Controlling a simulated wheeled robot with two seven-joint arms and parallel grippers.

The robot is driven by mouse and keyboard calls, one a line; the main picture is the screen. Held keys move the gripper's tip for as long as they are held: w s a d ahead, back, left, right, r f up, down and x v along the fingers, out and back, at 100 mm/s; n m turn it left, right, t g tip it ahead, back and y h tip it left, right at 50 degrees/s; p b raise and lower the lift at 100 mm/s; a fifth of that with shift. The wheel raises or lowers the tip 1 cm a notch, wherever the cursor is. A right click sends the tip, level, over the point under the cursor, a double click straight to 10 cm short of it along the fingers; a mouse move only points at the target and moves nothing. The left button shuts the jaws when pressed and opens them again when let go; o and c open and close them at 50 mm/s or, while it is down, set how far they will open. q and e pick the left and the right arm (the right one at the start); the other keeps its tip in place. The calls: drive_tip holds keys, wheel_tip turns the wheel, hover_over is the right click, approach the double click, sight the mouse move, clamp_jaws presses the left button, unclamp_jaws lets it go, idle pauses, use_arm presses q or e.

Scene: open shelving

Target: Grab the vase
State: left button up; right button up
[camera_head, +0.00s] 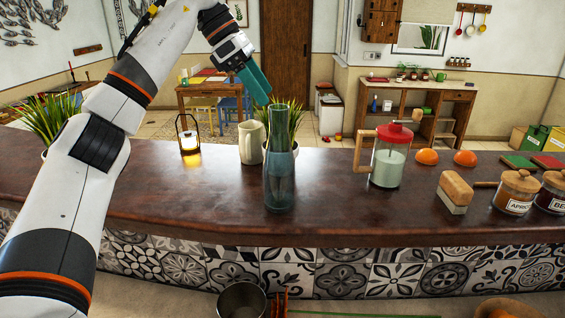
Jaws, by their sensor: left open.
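A blue-grey, see-through glass vase (280,180) stands upright on the dark wooden counter (330,217). It has a wide body and a narrower neck. My left gripper (264,92), with teal fingers, is above and slightly left of the vase's top, pointing down and to the right. The fingers hold nothing that I can see. The gap between the fingers is hard to make out from this angle. My right gripper is out of view.
A cream jug (251,143) and a lit lantern (188,136) stand left of the vase. A French press (388,158), orange halves (427,157), a wood-topped brush (455,192) and a jar (517,192) stand right. The counter's front middle is clear.

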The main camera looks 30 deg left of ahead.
sight(284, 118)
use_arm(q)
drive_tip(key=shift+x, duration=1.25)
drive_tip(key=shift+w+d+f+p, duration=0.25)
drive_tip(key=shift+d+f+p, duration=0.1)
drive_tip(key=shift+f+p, duration=0.1)
drive_tip(key=p+x, duration=0.1)
drive_tip(key=x, duration=0.2)
drive_tip(key=shift+d+f+p, duration=0.2)
drive_tip(key=shift+p, duration=0.15)
drive_tip(key=shift+w+d+f, duration=0.2)
drive_tip(key=shift+d+f, duration=0.05)
drive_tip(key=shift+f, duration=0.25)
drive_tip(key=shift+r, duration=0.1)
clamp_jaws()
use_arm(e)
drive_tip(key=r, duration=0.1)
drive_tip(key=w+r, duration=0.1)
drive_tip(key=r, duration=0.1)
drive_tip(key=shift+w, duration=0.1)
